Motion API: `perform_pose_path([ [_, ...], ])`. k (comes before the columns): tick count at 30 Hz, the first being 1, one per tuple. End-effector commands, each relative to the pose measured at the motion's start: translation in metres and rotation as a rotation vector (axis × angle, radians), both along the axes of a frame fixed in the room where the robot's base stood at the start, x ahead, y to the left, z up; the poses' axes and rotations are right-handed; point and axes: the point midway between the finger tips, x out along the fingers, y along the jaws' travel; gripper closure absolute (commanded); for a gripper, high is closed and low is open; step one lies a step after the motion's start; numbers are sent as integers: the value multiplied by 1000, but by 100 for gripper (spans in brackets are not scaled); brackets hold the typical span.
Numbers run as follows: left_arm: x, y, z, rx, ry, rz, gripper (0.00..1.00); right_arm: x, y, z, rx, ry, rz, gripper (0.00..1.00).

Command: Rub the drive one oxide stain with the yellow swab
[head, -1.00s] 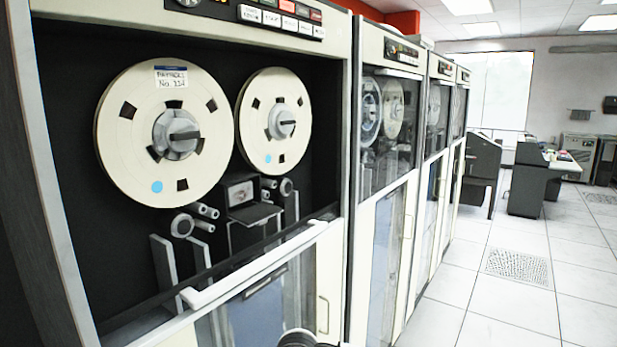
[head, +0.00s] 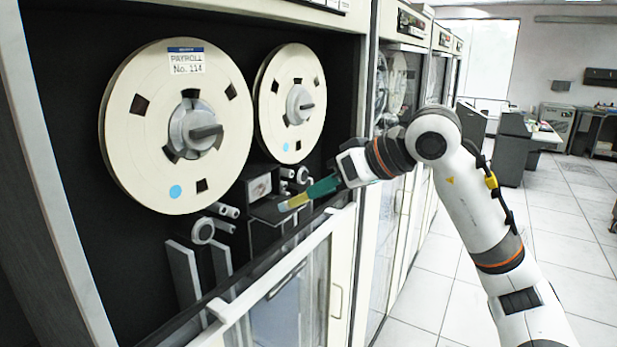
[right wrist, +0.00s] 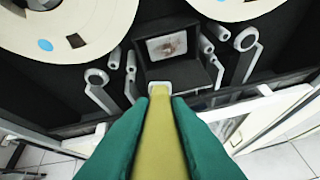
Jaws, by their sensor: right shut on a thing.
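The first tape drive stands at the left, with its head block (head: 270,207) below and between the two reels. A brownish oxide stain (right wrist: 172,46) shows on a pale plate in the right wrist view; the same plate (head: 259,187) is small in the head view. My right gripper (head: 312,192) has green fingers and is shut on the yellow swab (head: 293,202). The swab also shows in the right wrist view (right wrist: 160,140), its white tip (right wrist: 159,88) pointing at the head block, below the stain in the picture. I cannot tell whether the tip touches anything. My left gripper is not in view.
A large reel (head: 150,130) labelled Payroll No. 114 and a smaller reel (head: 283,125) sit above the head block. Guide rollers (head: 203,231) flank it. A lowered white-framed glass door (head: 285,265) lies in front. More drives stand to the right; the floor (head: 560,240) is open.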

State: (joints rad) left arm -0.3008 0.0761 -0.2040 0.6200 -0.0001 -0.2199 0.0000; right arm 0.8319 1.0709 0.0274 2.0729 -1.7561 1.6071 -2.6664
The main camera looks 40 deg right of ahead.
Motion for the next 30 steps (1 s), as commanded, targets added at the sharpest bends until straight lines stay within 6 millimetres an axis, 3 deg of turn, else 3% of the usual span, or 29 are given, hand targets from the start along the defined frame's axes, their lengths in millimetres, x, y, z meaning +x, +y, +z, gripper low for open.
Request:
perform_pose_path([
  [5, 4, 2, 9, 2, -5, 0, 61, 6, 2, 7, 7, -12, 3, 100],
  [18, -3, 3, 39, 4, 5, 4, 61, 46, 19, 6, 7, -10, 2, 100],
  [30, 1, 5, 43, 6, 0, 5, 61, 54, 22, 3, 4, -10, 0, 100],
])
